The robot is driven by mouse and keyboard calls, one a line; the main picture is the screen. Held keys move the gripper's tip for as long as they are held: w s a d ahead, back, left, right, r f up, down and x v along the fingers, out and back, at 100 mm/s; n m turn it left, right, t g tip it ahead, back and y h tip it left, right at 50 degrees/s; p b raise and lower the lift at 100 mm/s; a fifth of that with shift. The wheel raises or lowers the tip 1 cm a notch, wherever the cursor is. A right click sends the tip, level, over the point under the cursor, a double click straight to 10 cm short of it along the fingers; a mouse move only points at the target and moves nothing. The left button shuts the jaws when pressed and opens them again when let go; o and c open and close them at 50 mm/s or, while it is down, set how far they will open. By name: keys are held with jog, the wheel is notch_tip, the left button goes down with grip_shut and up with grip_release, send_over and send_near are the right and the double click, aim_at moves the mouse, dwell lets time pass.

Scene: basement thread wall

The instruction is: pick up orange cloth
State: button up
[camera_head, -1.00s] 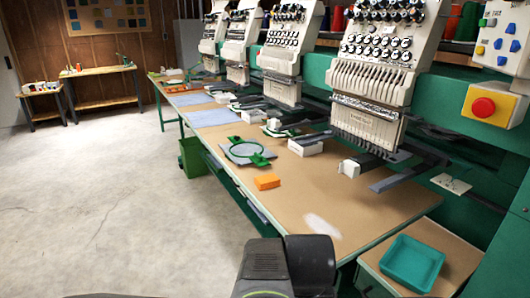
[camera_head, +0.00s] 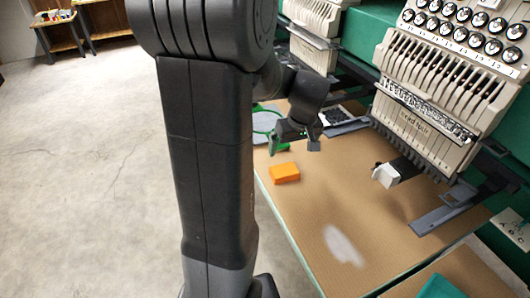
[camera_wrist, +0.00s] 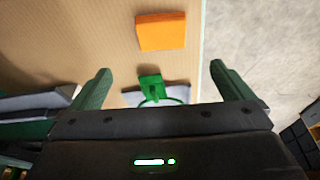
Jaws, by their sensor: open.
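The orange cloth (camera_head: 284,173) is a small folded block lying flat on the tan tabletop (camera_head: 330,200), close to the table's left edge. It also shows in the wrist view (camera_wrist: 161,31), beyond the fingertips and between their lines. My gripper (camera_head: 293,143) hangs above the table, just behind the cloth in the head view, apart from it. The cloth is fully visible in both views.
A green hoop (camera_head: 266,122) with grey fabric lies behind the cloth, and its green bracket (camera_wrist: 151,87) shows in the wrist view. An embroidery machine (camera_head: 440,95) stands on the right. A white patch (camera_head: 343,245) and teal tray (camera_head: 442,287) are in front. Open floor lies left.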

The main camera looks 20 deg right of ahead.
aim_at(285, 170)
jog(key=x, duration=0.6)
jog(key=p+x, duration=0.1)
jog(key=x, duration=0.6)
jog(key=shift+s+a+f, duration=0.15)
jog(key=shift+f, duration=0.15)
jog(key=c, duration=0.9)
